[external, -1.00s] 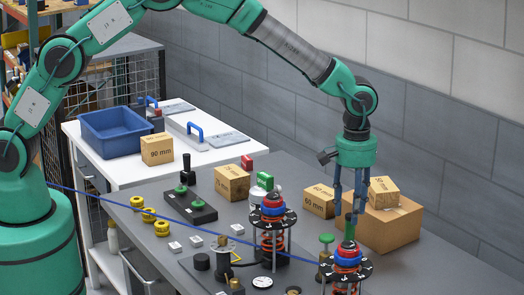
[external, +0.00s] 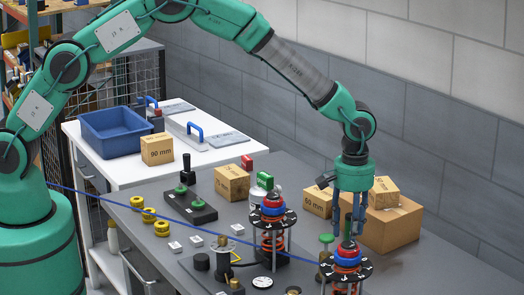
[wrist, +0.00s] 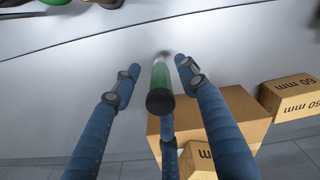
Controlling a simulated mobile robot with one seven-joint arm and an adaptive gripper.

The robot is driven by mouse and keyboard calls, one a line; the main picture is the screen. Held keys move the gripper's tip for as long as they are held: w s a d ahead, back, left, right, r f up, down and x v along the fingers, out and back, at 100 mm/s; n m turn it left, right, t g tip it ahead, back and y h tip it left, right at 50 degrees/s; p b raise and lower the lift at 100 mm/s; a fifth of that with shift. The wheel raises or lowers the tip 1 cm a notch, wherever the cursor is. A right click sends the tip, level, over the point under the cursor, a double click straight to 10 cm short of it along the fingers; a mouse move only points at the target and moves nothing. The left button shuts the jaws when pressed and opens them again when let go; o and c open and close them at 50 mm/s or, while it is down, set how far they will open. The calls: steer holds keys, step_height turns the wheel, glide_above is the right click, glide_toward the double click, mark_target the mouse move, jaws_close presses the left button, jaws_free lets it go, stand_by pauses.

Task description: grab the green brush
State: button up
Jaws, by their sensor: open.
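The green brush (wrist: 160,78) shows in the wrist view as a green handle with a black end facing the camera. It lies between the blue fingers of my gripper (wrist: 157,70), with visible gaps to the left and right fingers. A third finger is partly hidden below the black end. In the external view my gripper (external: 349,230) points down behind the right red-and-blue spring fixture. Part of the brush (external: 348,226) shows between the fingers there; its lower end is hidden.
A large cardboard box (external: 392,228) stands right beside the gripper, with a smaller box (external: 384,190) on top. Another box (external: 318,200) is to the left. Spring fixtures (external: 347,268) and a green-topped knob (external: 326,239) stand in front. The table at far right is clear.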

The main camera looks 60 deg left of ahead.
steer(key=shift+f, duration=1.9)
jaws_close()
